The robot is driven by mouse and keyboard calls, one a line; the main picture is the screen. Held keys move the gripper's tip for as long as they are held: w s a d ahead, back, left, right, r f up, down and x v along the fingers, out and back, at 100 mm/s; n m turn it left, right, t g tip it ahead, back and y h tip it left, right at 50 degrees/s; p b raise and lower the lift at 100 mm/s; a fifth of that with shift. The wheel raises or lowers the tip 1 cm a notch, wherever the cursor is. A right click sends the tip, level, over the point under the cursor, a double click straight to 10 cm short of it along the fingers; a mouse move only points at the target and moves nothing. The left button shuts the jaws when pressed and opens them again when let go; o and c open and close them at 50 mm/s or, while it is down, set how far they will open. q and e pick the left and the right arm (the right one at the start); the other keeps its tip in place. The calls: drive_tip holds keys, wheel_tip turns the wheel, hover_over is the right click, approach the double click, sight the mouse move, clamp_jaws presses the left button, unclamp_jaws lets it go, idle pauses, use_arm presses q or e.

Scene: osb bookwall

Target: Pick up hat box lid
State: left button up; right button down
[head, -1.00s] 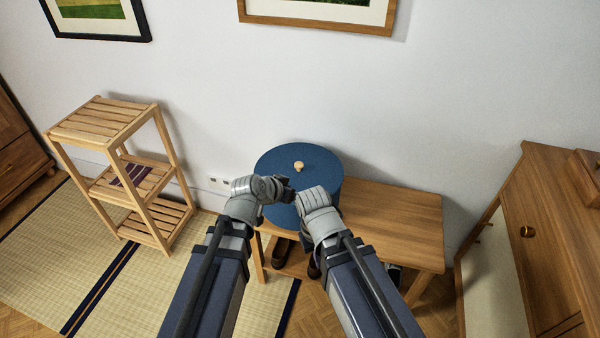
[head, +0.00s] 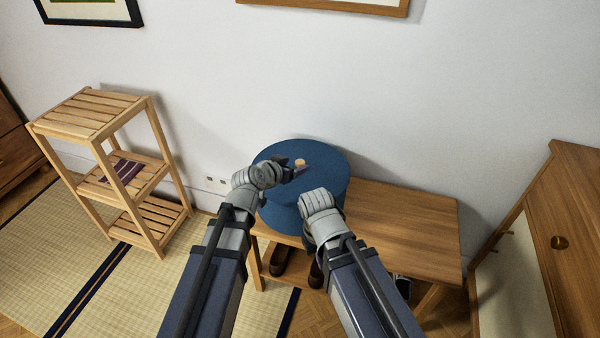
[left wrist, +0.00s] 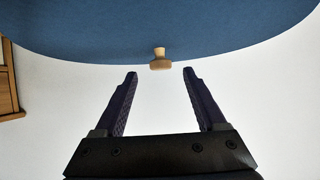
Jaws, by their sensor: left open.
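The blue round hat box lid (head: 325,172) sits on top of the hat box on a wooden bench, with a pale wooden knob (head: 300,162) at its middle. My left gripper (head: 293,171) is over the lid, close to the knob. In the left wrist view its two open fingers (left wrist: 160,75) point toward the knob (left wrist: 160,60), which lies just past the fingertips and roughly centred between them. The lid (left wrist: 160,25) fills the top of that view. My right gripper (head: 320,212) is in front of the box, and its fingers are hidden behind its own wrist.
The wooden bench (head: 405,220) has free room right of the box. Shoes (head: 280,262) stand beneath it. A slatted shelf (head: 118,170) stands at left, and a wooden cabinet (head: 575,240) at right. The white wall (head: 440,90) is close behind.

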sight(297, 164)
use_arm(q)
drive_tip(key=b+x, duration=0.2)
drive_tip(key=x, duration=0.2)
drive_tip(key=shift+w+a+f, duration=0.1)
drive_tip(key=shift+w+f, duration=0.05)
drive_tip(key=shift+f, duration=0.1)
drive_tip(key=shift+w+d+f+b, duration=0.15)
drive_tip(key=shift+w+d+b, duration=0.15)
clamp_jaws()
